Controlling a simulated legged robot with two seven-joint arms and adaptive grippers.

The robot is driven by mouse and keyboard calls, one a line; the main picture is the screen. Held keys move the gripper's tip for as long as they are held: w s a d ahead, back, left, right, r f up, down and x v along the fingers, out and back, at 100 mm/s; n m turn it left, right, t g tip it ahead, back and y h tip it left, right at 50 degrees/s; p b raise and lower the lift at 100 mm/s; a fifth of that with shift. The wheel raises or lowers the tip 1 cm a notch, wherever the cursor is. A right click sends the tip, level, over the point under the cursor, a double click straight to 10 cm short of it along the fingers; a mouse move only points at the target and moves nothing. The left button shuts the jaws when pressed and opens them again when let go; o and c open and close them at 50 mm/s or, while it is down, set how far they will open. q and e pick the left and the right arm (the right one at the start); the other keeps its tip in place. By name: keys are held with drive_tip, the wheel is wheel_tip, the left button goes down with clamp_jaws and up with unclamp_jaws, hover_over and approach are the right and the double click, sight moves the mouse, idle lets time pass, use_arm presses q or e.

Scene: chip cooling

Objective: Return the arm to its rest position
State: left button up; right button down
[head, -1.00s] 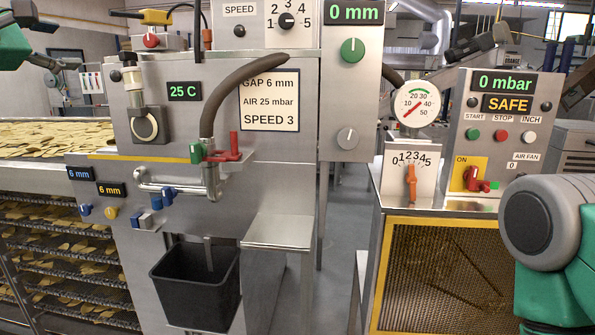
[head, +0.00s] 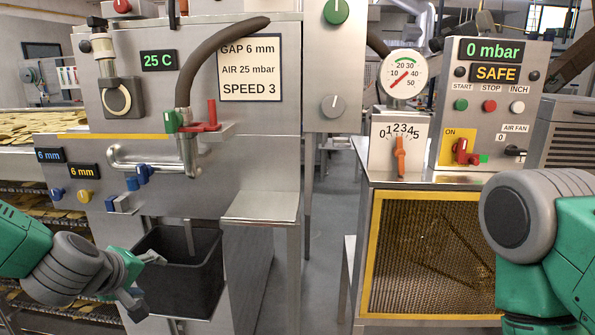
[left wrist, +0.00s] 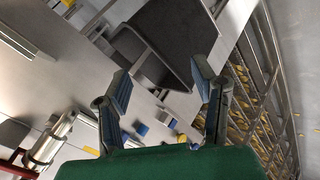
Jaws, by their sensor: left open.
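My left arm (head: 75,268) comes in low from the left in the head view. My left gripper (head: 147,282) is open and empty in front of the dark bin (head: 205,285). In the left wrist view, the two fingers of my left gripper (left wrist: 160,82) are spread apart with nothing between them. The dark bin (left wrist: 170,40) shows beyond the fingertips. My right arm (head: 550,240) shows at the right edge of the head view, and its gripper is out of view.
The machine front carries a grey hose (head: 215,50), a red handle (head: 212,115) and a bent metal pipe (head: 120,158). A metal shelf (head: 262,207) juts out beside the bin. Trays of chips (head: 25,210) stand at left. Clear floor (head: 325,240) lies in the middle.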

use_arm(q)
drive_tip(key=s+d+f+m+g+b, duration=0.1)
drive_tip(key=s+f+m, duration=0.1)
drive_tip(key=s+f, duration=0.3)
drive_tip(key=s+d+f+m+g+b, duration=0.1)
drive_tip(key=s+f, duration=0.2)
drive_tip(key=f, duration=0.5)
drive_tip(key=s+f+m+g+b, duration=0.2)
drive_tip(key=s+f+m+g, duration=0.1)
drive_tip(key=s+f, duration=0.7)
drive_tip(key=s+f+m+g+b, duration=0.2)
drive_tip(key=s+f+m, duration=0.4)
drive_tip(key=s+f, duration=0.4)
drive_tip(key=s+g, duration=0.1)
drive_tip(key=s, duration=0.5)
drive_tip(key=shift+s+a+g+b, duration=0.2)
drive_tip(key=shift+s+g+b, duration=0.05)
drive_tip(key=shift+g+b, duration=0.15)
